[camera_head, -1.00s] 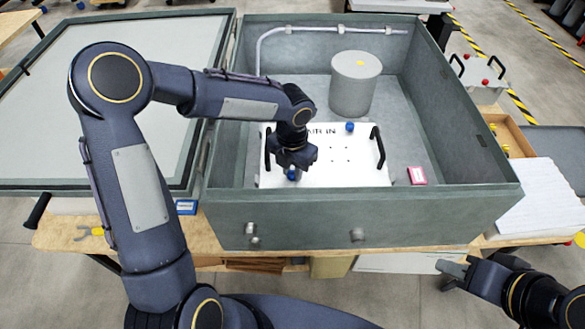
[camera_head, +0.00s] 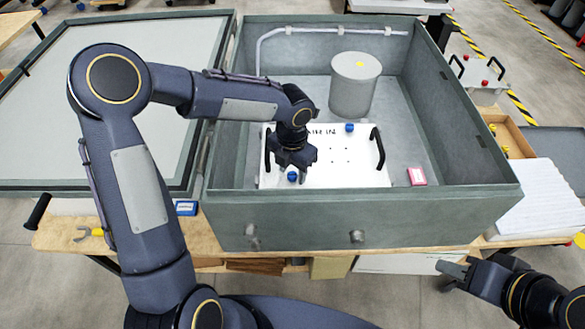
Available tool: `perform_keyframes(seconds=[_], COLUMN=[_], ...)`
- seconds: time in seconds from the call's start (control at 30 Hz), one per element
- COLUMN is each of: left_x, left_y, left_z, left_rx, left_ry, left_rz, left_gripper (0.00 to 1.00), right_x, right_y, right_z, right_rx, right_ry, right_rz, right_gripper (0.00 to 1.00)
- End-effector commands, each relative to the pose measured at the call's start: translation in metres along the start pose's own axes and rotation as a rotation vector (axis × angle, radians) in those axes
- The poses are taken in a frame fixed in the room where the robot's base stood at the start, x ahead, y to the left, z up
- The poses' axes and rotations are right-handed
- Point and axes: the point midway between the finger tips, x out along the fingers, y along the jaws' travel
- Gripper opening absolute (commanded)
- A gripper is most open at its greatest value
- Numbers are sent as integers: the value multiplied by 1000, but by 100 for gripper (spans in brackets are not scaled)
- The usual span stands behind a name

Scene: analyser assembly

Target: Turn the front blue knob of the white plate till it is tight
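The white plate (camera_head: 345,172) lies flat inside the grey-green box, with lettering and two black handles. The front blue knob (camera_head: 292,177) sits near the plate's front left edge. A second blue knob (camera_head: 349,128) is at the plate's back edge. My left gripper (camera_head: 293,165) points down right over the front knob. Its fingers are small and dark here, and I cannot tell whether they touch or grip the knob. My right gripper (camera_head: 452,272) is outside the box at the lower right, away from the plate; its fingers appear parted and empty.
The box (camera_head: 365,222) has high walls around the plate. A grey cylinder (camera_head: 354,85) stands behind the plate, and a pink-red block (camera_head: 417,177) lies to its right. The open lid (camera_head: 90,95) is at the left. A white stack (camera_head: 540,205) is at the right.

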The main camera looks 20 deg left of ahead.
Motion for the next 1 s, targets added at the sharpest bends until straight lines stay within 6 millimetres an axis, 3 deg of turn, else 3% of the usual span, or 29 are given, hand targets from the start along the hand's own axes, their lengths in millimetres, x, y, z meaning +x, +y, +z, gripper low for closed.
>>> perform_keyframes(seconds=[0.27, 0.5, 0.7, 1.0], left_x=[-9, -49, -73, -78], left_y=[0, 1, 0, 0], left_z=[0, 0, 1, 0], left_rx=[-1, -2, -1, 0], left_ry=[-1, -2, -1, 2], left_rz=[1, 1, 0, -1], left_gripper=[45, 45, 45, 45], right_x=[2, 8, 10, 10], right_y=[1, 4, 4, 4], right_z=[1, 4, 5, 5], right_rx=[0, 0, 0, 0], right_ry=[0, 0, 0, 0], right_rz=[0, 0, 0, 0], right_gripper=[35, 35, 35, 35])
